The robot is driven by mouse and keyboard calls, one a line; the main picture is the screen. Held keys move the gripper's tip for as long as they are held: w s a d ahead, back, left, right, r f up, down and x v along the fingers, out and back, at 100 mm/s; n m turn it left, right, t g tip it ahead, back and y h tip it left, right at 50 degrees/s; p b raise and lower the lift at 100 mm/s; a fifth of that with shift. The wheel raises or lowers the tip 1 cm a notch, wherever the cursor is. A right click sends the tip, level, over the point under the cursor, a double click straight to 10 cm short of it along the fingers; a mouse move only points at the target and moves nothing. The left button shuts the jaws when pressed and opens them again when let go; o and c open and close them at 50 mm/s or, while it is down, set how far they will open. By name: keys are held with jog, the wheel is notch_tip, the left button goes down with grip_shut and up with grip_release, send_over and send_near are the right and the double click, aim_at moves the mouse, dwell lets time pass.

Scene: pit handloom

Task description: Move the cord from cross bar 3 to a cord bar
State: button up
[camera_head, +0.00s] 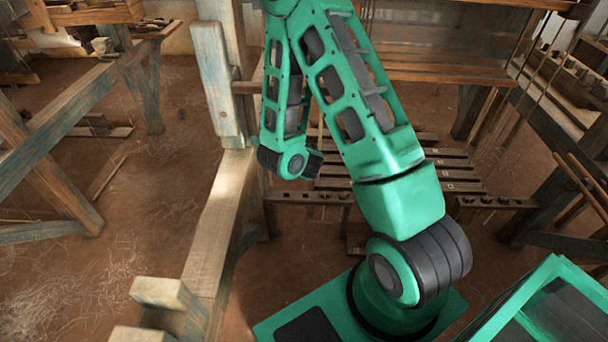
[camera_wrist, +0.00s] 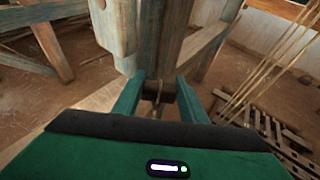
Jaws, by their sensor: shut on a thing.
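In the wrist view, my gripper (camera_wrist: 158,92) has its two green fingers on either side of a small dark piece with a thin tan cord (camera_wrist: 159,88) at it. The fingers are closed on the cord, beside a weathered wooden post. In the head view, my arm hides the fingers and the cord. Dark wooden bars (camera_head: 452,164) lie low behind my arm, some with small pale labels. They also show at the right of the wrist view (camera_wrist: 285,135). I cannot tell which are cross bars or cord bars.
A wooden post (camera_head: 217,85) and a long beam (camera_head: 217,225) stand close left of my arm. Trestle legs (camera_head: 50,170) are farther left. Several thin upright cords or rods (camera_wrist: 268,70) hang at the right of the wrist view. Bare floor (camera_head: 110,250) lies left of the beam.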

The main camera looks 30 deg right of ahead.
jog(key=shift+w+f, duration=0.1)
jog(key=shift+f, duration=0.1)
jog(key=shift+f, duration=0.15)
jog(key=w+d+f+m+h, duration=0.2)
jog(key=w+d+f, duration=0.25)
jog(key=f, duration=0.45)
jog(key=w+d+f+m+h, duration=0.25)
jog(key=d+f, duration=0.25)
jog(key=f, duration=0.3)
jog(key=d+f+m+g+h, duration=0.1)
jog(key=d+f, duration=0.4)
jog(key=f, duration=0.8)
jog(key=d+f+m+g+h, duration=0.1)
jog(key=d+f, duration=0.3)
jog(key=f, duration=0.9)
jog(key=shift+d+f+h, duration=0.3)
jog(key=shift+d+h, duration=0.05)
jog(key=shift+h, duration=0.3)
jog(key=shift+f, duration=0.1)
jog(key=o, duration=1.1)
